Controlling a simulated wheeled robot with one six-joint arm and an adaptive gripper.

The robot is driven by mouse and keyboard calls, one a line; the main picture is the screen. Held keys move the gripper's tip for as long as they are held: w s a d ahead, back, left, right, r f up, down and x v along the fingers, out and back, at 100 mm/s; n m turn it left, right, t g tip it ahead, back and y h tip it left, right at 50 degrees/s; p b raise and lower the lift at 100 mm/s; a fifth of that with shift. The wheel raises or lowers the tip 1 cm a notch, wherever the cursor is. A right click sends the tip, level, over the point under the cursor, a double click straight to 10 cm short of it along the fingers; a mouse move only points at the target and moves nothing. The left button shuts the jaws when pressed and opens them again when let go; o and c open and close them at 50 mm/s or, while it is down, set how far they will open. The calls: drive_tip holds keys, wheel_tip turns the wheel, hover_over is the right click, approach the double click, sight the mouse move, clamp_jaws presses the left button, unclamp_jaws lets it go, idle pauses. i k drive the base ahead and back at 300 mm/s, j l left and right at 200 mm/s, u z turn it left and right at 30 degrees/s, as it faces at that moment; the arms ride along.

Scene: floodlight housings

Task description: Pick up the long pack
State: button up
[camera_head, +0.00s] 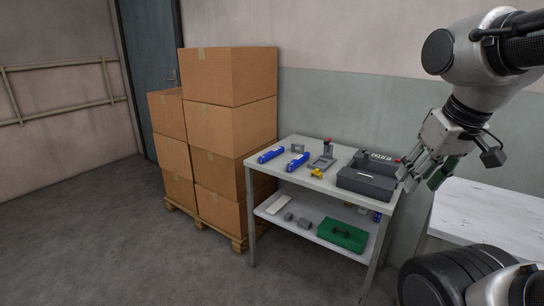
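I cannot tell which thing is the long pack. Two long blue items, a left one (271,155) and a right one (297,163), lie at the table's left end. My gripper (424,174) hangs right of the dark boxes, apart from the blue items. A dark green piece (442,174) shows at its fingers. Whether it is held is unclear.
The grey table (310,179) also bears a grey fixture with a red top (325,156) and a yellow piece (316,173). Its lower shelf holds a green case (342,236) and small parts. Stacked cartons (232,126) stand left. A white-topped bench (490,215) stands right. Front-left floor is clear.

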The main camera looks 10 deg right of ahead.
sight(262, 159)
drive_tip(key=i+j+z, duration=0.25)
drive_tip(key=i+j, duration=0.35)
drive_tip(key=i+j+z, duration=0.15)
drive_tip(key=i+j, duration=0.15)
drive_tip(key=i+j+z, duration=0.1)
drive_tip(key=i+j, duration=0.2)
drive_tip(key=i+j+z, duration=0.15)
drive_tip(key=j, duration=0.3)
drive_tip(key=i+j+z, duration=0.1)
drive_tip(key=i+j, duration=0.25)
drive_tip(key=i+j+z, duration=0.15)
drive_tip(key=j, duration=0.35)
drive_tip(key=i+l, duration=0.05)
